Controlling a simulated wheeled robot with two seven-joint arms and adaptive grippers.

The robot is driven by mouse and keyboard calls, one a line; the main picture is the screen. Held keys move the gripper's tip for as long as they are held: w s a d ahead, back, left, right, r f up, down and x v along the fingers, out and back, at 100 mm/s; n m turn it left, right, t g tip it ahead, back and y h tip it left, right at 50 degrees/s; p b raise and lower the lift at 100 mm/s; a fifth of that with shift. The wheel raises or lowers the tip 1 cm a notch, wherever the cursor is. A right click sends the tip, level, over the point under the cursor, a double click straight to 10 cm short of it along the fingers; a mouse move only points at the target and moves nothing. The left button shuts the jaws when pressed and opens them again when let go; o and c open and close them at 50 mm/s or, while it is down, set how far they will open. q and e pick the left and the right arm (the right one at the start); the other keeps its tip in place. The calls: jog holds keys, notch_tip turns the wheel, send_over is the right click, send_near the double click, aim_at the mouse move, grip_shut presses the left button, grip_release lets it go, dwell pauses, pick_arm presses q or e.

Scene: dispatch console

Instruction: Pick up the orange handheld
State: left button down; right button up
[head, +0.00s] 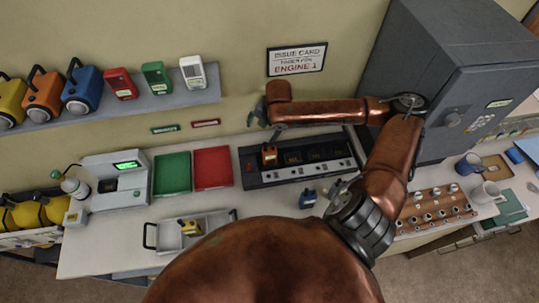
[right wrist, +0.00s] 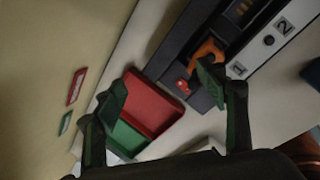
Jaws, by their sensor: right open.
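The orange handheld (head: 269,155) stands in the leftmost slot of the black charging console (head: 330,171) on the desk. In the right wrist view the orange handheld (right wrist: 208,50) shows at upper right, partly behind one finger, next to a red knob or light (right wrist: 183,86). My right gripper (head: 258,113) is open and empty. It is above and behind the console, near the wall, slightly left of the handheld and apart from it. In the right wrist view its fingers (right wrist: 161,92) are spread wide. My left gripper is not in view.
A blue handheld (head: 308,198) stands in front of the console. Red (head: 213,168) and green (head: 172,176) trays lie to its left. A white tray (head: 214,240) holds a yellow handheld (head: 190,228). A grey cabinet (head: 445,75) stands at right; a shelf (head: 150,103) hangs on the wall.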

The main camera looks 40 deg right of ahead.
aim_at(269, 149)
jog(key=s+f+n+g, duration=0.1)
jog(key=n, duration=0.1)
jog(key=s+f+n, duration=0.1)
jog(key=s+n, duration=0.1)
jog(key=s+f+n+g+h, duration=0.1)
jog(key=f, duration=0.1)
jog(key=shift+s+a+n+g, duration=0.3)
jog(key=shift+s+a+n, duration=0.05)
jog(key=shift+s+n, duration=0.05)
jog(key=shift+d+f, duration=0.1)
jog(key=shift+f, duration=0.8)
jog(key=f, duration=0.3)
jog(key=w+d+f+p, duration=0.1)
jog(key=f, duration=0.1)
jog(key=shift+d+f, duration=0.1)
jog(key=shift+f, duration=0.25)
jog(key=c, duration=1.6)
jog(key=shift+r, duration=0.15)
jog(key=shift+c, duration=0.2)
